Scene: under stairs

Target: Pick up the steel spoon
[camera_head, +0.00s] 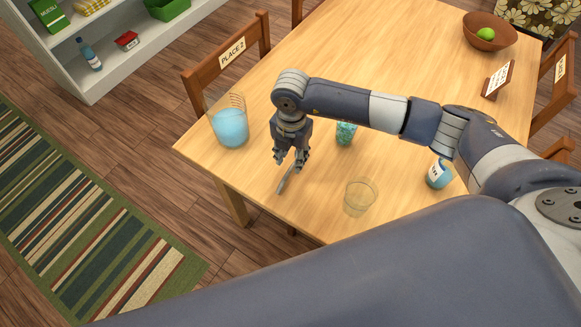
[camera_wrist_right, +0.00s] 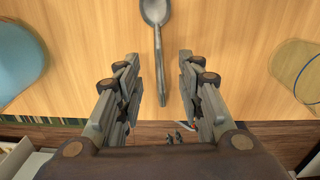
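The steel spoon (camera_head: 284,184) lies on the wooden table near its front left edge. In the right wrist view the spoon (camera_wrist_right: 156,20) has its bowl at the top, and its handle runs down between my fingers. My right gripper (camera_head: 291,160) points down over the spoon, with part of the spoon hidden beneath it. In the wrist view my right gripper (camera_wrist_right: 160,90) is open, with a gap on both sides of the handle. My left gripper is not in view.
A jug of blue liquid (camera_head: 230,128) stands left of the gripper. An empty glass (camera_head: 360,197), a teal-patterned cup (camera_head: 345,135) and a small blue jar (camera_head: 438,175) stand to the right. A wooden bowl (camera_head: 488,34) sits far right. The table's far middle is clear.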

